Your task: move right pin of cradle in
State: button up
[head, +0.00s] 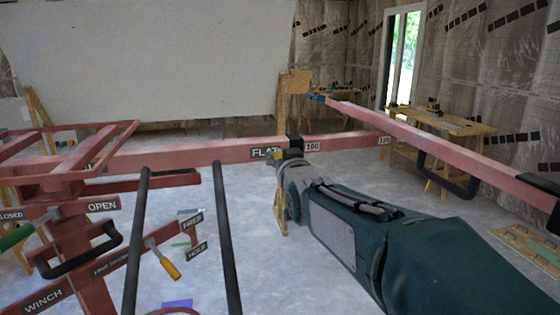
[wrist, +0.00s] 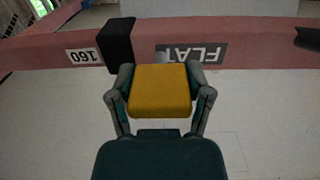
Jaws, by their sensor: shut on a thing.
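The red cradle beam (head: 215,152) runs across the head view, with a FLAT label (head: 265,152) and a number plate (head: 312,146) on it. My gripper (head: 281,163) is at the beam beside the FLAT label. In the wrist view, my gripper (wrist: 160,92) is shut on a yellow block-like pin handle (wrist: 160,90), with a finger on each side. The handle is in front of the FLAT label (wrist: 192,53). The pin's shaft is hidden, so I cannot tell how deep it sits.
A black block (wrist: 115,42) stands on the beam close to my gripper. A second red beam (head: 420,135) slants along the right. A winch frame with OPEN (head: 102,206) and HOLD labels and a yellow-handled lever (head: 163,260) stands at left. Workbenches (head: 440,125) are behind.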

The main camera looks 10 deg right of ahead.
jog(key=o, duration=1.3)
jog(key=shift+a, duration=0.15)
jog(key=s, duration=1.2)
jog(key=shift+f, duration=0.1)
